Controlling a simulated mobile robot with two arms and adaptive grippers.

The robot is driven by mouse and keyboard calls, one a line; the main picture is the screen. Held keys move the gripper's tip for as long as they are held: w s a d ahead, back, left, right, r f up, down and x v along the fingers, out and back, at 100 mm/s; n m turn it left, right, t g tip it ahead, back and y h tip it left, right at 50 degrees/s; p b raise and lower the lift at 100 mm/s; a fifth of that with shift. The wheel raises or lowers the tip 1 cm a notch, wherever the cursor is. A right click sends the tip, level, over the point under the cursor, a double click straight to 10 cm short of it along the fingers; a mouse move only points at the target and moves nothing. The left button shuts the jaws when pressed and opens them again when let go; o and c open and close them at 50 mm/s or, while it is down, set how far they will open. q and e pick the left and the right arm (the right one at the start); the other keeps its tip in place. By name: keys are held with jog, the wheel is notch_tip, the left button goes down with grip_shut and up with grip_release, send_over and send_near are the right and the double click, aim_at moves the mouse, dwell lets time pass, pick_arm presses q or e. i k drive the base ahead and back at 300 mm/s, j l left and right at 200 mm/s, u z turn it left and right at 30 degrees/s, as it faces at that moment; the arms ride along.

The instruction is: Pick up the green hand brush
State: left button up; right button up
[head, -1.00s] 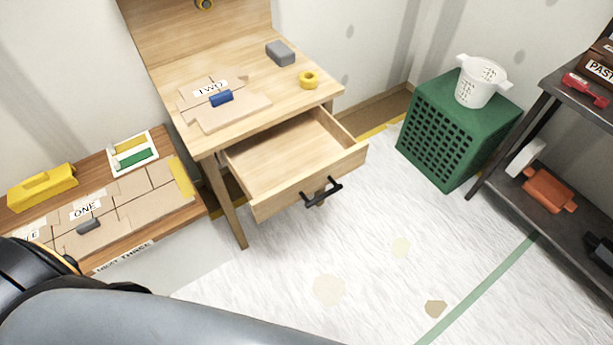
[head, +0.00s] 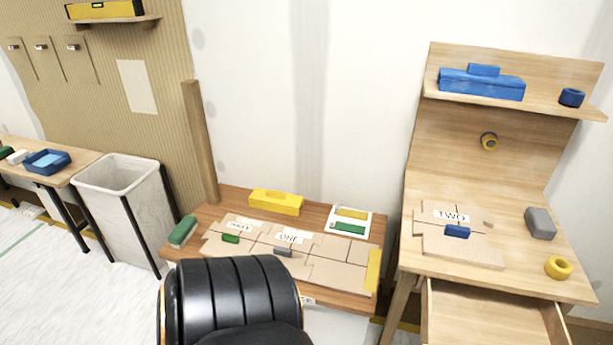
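A green block-shaped item with a paler lower side (head: 183,231), which looks like the green hand brush, lies at the left end of the low wooden table (head: 205,212). A smaller green piece (head: 231,238) lies on the cardboard sheets near the label THREE. Another green piece (head: 349,228) sits in a white frame at the table's back right. A black rounded part of my arm rises at the bottom centre and hides part of the table's front. Neither gripper is in view.
A yellow box (head: 275,203) stands at the low table's back. A wooden desk (head: 413,258) with an open drawer (head: 490,318) stands at right. A pale bin (head: 122,180) and another table (head: 75,168) with a blue tray (head: 47,162) are at left. White floor lies open at lower left.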

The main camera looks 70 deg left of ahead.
aim_at(186, 227)
jog(key=u, duration=3.15)
